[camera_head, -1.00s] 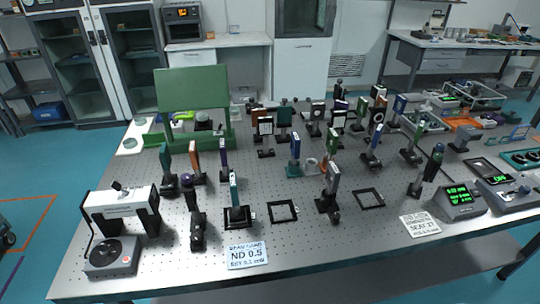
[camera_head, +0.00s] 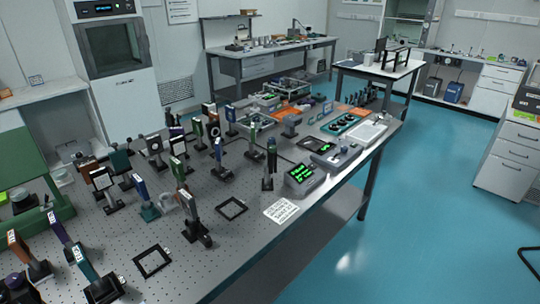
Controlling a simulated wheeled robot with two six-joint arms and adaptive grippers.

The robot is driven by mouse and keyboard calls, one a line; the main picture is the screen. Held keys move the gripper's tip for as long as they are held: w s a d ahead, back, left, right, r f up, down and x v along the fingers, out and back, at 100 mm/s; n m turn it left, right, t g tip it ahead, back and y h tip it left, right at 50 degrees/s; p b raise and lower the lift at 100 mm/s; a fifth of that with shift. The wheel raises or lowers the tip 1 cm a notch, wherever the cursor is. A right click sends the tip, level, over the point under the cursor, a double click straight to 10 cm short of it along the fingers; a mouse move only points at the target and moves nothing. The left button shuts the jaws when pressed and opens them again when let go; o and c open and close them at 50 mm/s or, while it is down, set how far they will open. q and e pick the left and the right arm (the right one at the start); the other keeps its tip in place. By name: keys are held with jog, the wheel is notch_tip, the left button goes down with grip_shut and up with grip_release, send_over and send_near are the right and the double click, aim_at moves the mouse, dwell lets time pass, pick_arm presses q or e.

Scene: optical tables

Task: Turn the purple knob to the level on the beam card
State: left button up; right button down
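A low grey control box (camera_head: 333,160) stands near the right edge of the optical table, with a small green display. A small knob-like shape (camera_head: 344,151) sits on its top at the right; it is too small for me to tell its colour or setting. A meter (camera_head: 303,176) with a green readout stands just left of the box; its digits are not readable. A white printed card (camera_head: 282,210) lies in front of the meter, its text unreadable here. Neither of my grippers is in view.
The perforated optical table (camera_head: 200,262) carries many posted optics on its left and middle. A teal tray (camera_head: 341,124) and a white tray (camera_head: 366,133) lie beyond the control box. Open blue floor (camera_head: 430,220) lies along the table's right side.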

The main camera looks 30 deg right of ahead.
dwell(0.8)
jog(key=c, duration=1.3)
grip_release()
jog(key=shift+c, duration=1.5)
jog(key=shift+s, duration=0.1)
